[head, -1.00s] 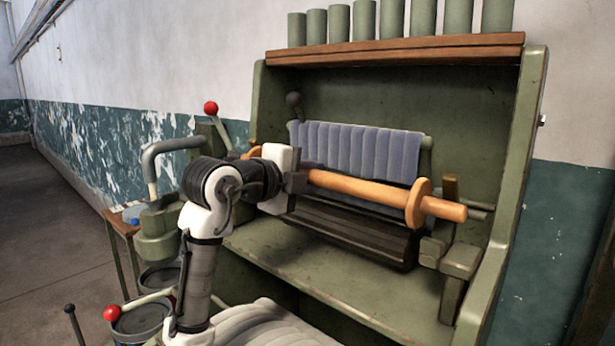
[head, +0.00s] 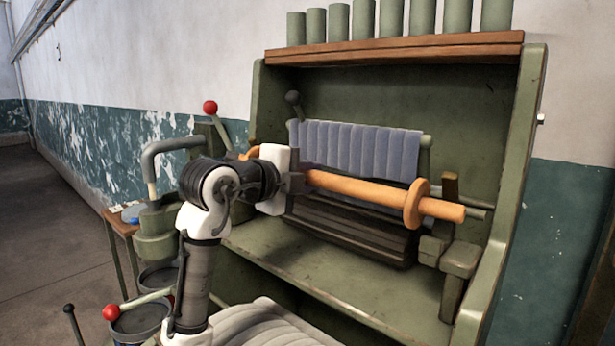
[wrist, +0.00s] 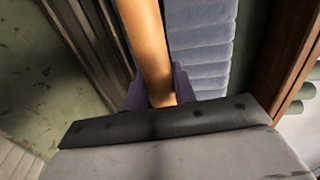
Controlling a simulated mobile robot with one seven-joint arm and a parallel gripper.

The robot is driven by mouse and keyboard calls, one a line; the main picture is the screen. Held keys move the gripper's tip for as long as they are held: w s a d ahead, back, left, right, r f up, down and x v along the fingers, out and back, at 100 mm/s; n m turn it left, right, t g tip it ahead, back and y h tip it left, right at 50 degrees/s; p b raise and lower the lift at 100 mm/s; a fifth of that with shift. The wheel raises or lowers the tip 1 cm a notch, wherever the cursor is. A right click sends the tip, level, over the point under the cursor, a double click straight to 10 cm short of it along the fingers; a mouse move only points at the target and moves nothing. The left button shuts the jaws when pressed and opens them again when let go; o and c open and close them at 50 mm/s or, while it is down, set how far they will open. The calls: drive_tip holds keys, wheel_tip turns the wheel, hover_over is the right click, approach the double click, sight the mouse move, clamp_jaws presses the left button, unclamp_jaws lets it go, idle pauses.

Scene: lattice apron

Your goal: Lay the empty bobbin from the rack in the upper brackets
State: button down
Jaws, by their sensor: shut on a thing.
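The empty bobbin (head: 360,188) is a long orange wooden spindle with a round flange (head: 415,203) near its right end. My gripper (head: 296,183) is shut on its shaft, left of the middle. In the wrist view the shaft (wrist: 146,45) runs up between my gripper's fingers (wrist: 153,90). The bobbin is held roughly level in front of the grey-blue ribbed cloth. A dark green upright bracket (head: 449,200) stands at the right, close behind the bobbin's right end. I cannot tell whether they touch. The left bracket is hidden by my arm.
A dark slatted roller (head: 345,235) lies below the bobbin. The grey-blue cloth (head: 355,150) hangs behind it. Several green cylinders (head: 393,18) stand on the wooden top shelf (head: 400,49). A red-knobbed lever (head: 211,107) rises at the left. The green lower ledge (head: 320,275) has clear space.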

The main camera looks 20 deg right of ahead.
drive_tip(key=shift+f+b, duration=0.75)
drive_tip(key=shift+f, duration=0.3)
drive_tip(key=shift+f, duration=0.3)
drive_tip(key=shift+f+b, duration=0.25)
drive_tip(key=shift+b, duration=0.15)
drive_tip(key=shift+f, duration=0.15)
idle(0.4)
drive_tip(key=c, duration=1.1)
unclamp_jaws()
drive_tip(key=shift+o, duration=0.2)
drive_tip(key=b+v, duration=0.3)
drive_tip(key=v, duration=1.1)
drive_tip(key=shift+w, duration=0.1)
